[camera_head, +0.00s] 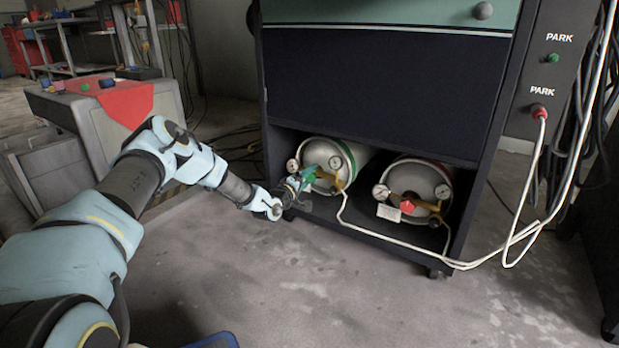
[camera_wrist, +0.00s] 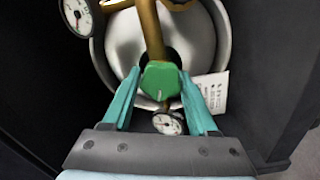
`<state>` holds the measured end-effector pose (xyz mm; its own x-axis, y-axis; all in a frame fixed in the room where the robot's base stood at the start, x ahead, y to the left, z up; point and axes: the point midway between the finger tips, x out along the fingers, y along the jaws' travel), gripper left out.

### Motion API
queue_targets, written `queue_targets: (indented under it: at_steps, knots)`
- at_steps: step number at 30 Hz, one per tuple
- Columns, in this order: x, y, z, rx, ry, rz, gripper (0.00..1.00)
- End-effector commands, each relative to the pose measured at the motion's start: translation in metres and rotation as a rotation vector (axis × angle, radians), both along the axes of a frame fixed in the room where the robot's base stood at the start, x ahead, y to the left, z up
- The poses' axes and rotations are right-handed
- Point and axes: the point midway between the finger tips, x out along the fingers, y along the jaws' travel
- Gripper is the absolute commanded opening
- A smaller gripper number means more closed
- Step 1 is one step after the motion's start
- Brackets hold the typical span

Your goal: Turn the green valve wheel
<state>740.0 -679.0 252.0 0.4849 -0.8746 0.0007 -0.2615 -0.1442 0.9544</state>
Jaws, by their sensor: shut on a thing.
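The green valve wheel (camera_wrist: 160,80) sits on the brass fitting (camera_wrist: 150,28) of the left gas cylinder (camera_head: 322,153), which lies in the cart's bottom bay. In the wrist view it is between the two teal fingers of my gripper (camera_wrist: 162,92), and my gripper is shut on it. In the head view my gripper (camera_head: 298,181) reaches the front of the left cylinder, and its fingers partly hide the wheel. Pressure gauges (camera_wrist: 79,16) and (camera_wrist: 168,124) stand beside the fitting.
A second cylinder (camera_head: 420,179) with a red valve wheel (camera_head: 407,206) lies to the right. A white hose (camera_head: 385,237) runs from the left cylinder past the bay's front edge to the red PARK plug (camera_head: 540,112). The cart's dark walls (camera_wrist: 268,70) are close on both sides.

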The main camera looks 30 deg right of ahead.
Motion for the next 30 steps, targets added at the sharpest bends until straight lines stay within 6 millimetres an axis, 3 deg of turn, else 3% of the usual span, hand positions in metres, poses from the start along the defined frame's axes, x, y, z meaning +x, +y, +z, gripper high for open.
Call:
queue_targets:
  at_steps: [10, 11, 18, 26, 30]
  knots:
    - [0.001, 0.000, 0.000, 0.000, 0.003, 0.002, 0.04]
    - [0.001, 0.000, 0.000, 0.000, 0.003, 0.002, 0.61]
    - [0.000, 0.000, 0.000, 0.000, 0.002, 0.000, 0.89]
    - [0.000, 0.001, 0.000, 0.000, 0.002, 0.000, 0.89]
    - [-0.005, 0.011, 0.002, 0.001, 0.004, 0.001, 0.89]
